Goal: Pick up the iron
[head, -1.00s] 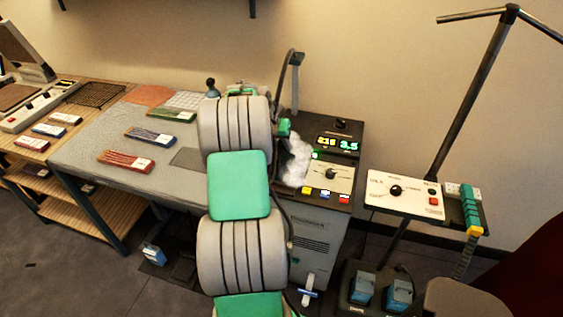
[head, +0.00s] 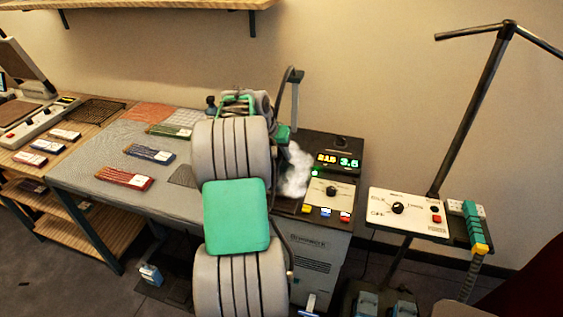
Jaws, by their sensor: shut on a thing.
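My arm covers the middle of the head view, and its wrist end shows above the large grey link. My gripper's fingers are hidden behind the arm. I cannot make out an iron; it may be behind my arm too. A small green part (head: 283,134) shows just right of the arm, but I cannot tell what it belongs to. A pale steam-like puff (head: 296,172) is below it, in front of the control unit (head: 320,250).
A curved post (head: 294,90) rises behind. A white control panel (head: 408,211) and a tall stand (head: 470,110) are at right. A shelf (head: 150,5) crosses the upper left.

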